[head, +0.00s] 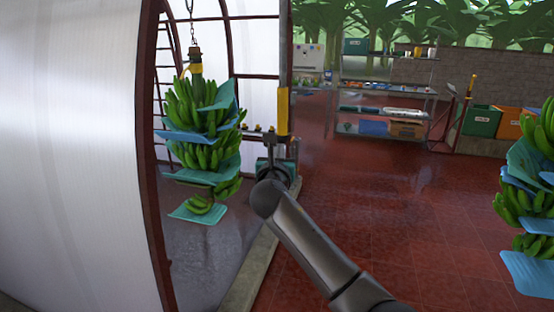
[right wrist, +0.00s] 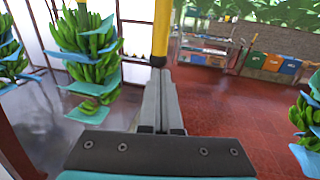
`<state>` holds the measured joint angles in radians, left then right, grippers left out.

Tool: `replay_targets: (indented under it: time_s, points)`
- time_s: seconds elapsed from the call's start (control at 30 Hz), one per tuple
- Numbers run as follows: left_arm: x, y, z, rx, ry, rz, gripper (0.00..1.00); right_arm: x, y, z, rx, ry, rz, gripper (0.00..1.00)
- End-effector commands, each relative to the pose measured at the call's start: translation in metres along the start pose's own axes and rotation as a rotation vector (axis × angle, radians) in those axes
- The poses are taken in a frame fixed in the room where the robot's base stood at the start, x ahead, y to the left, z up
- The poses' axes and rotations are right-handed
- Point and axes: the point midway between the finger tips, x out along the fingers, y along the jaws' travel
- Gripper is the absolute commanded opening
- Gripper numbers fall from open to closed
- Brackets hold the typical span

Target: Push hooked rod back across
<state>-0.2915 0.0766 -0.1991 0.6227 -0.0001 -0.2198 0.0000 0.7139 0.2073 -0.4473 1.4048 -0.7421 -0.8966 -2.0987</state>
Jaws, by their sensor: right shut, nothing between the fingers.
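My right arm reaches up from the bottom of the head view to my right gripper (head: 271,138), which is small and partly hidden by the wrist. In the right wrist view the right gripper (right wrist: 160,75) has its two grey fingers together, with nothing between them. An upright post with a yellow sleeve (head: 283,112) stands behind the fingertips; the yellow sleeve (right wrist: 161,28) appears just above them. I cannot tell whether they touch. A thin horizontal bar (head: 252,131) crosses left of the post near the fingertips. I cannot make out its hook or whether it is the hooked rod.
Hanging banana bunches with blue sheets are at left (head: 200,135) and right (head: 530,190). A translucent white wall (head: 70,150) fills the left. Shelves (head: 385,100) and coloured bins (head: 481,121) stand behind. The red tiled floor (head: 400,215) between is clear.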

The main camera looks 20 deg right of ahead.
Motion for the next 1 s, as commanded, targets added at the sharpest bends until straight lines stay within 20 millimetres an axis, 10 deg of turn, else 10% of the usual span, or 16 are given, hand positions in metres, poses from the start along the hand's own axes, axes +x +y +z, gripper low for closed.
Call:
replay_targets:
  time_s: [0.4, 1.0]
  points:
    - [0.002, 0.003, 0.004, 0.0, -0.005, 0.004, 1.0, -0.044, 0.0, -0.001, -0.002, 0.0, 0.0, 0.0]
    - [0.002, -0.001, 0.011, 0.003, -0.016, -0.001, 1.0, -0.049, 0.0, -0.001, -0.001, 0.001, 0.0, 0.0]
